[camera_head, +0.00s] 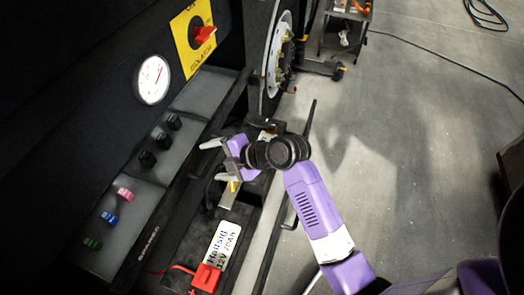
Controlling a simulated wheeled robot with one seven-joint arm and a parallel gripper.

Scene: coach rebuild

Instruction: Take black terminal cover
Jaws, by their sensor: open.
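I cannot surely pick out the black terminal cover; it may be hidden by my gripper and wrist or lost against the dark parts. The battery (222,243) lies in the dark bay at lower centre, with a white 12V label. A red terminal cover (206,277) with a red cable sits at its near end. The far end, with a small yellow piece (233,186), is partly under my gripper (211,161). My gripper is open, its grey fingers apart and pointing left above the bay. I see nothing between them.
A sloping panel left of the bay holds several black knobs (160,140) and pink (125,194), blue (109,217) and green (92,243) pieces. A red isolator switch (204,34) and gauge (153,80) are above. A wheel (279,58) stands behind. Floor at right is mostly clear.

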